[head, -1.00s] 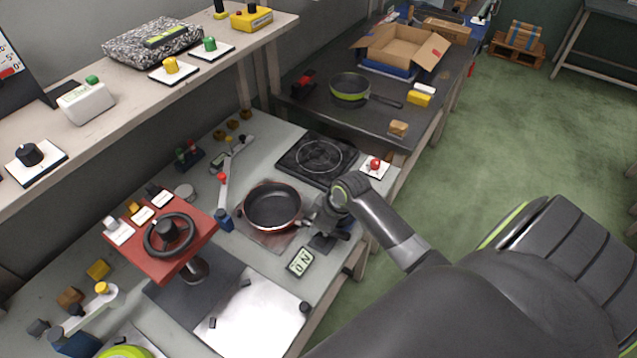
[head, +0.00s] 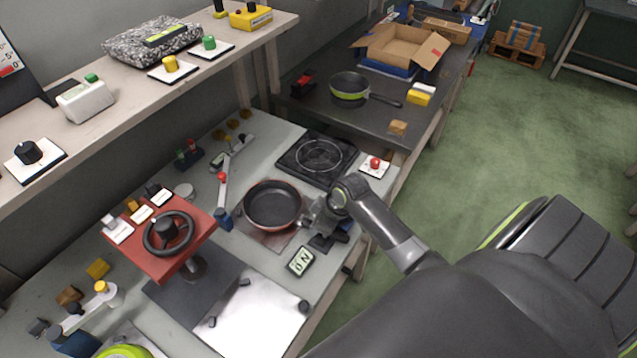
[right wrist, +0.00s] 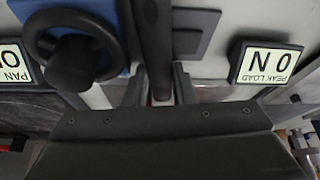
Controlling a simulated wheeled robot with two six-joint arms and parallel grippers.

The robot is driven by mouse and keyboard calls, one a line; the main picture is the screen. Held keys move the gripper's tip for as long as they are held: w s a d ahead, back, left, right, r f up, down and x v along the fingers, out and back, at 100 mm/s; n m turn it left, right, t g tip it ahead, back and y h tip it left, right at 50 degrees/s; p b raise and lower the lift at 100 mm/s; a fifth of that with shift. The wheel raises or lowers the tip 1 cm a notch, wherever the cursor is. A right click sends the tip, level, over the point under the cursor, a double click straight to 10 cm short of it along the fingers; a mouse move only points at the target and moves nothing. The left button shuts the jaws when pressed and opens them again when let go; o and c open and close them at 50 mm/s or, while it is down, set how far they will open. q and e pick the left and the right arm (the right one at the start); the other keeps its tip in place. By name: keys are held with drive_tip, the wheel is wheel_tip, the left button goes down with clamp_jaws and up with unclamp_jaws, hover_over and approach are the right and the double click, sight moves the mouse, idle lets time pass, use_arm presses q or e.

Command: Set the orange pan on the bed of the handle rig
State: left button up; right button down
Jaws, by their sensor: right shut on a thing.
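The orange pan (head: 273,203), dark inside with an orange-red rim, is held level by my right gripper (head: 318,214), which is shut on its handle. In the right wrist view the dark handle (right wrist: 154,45) runs between the fingers of the gripper (right wrist: 160,88). The pan is over a bare metal plate (head: 271,238), which looks like the handle rig's bed; a small gap seems to show between them. The PEAK LOAD readout (head: 300,261) shows 0 N beside it, also in the right wrist view (right wrist: 268,64). My left gripper is out of view.
A blue-based arm with a red knob (head: 222,177) stands close left of the pan. A black hotplate (head: 317,157) lies behind it. A red box with a handwheel (head: 155,262) stands front left. A green pan (head: 350,90) sits on the dark back table.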

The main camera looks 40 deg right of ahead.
drive_tip(key=shift+s+f, duration=0.25)
drive_tip(key=shift+f, duration=0.05)
drive_tip(key=c, duration=1.1)
unclamp_jaws()
drive_tip(key=shift+r, duration=0.35)
drive_tip(key=v, duration=1.7)
drive_tip(key=shift+w+r, duration=0.1)
drive_tip(key=shift+w, duration=0.1)
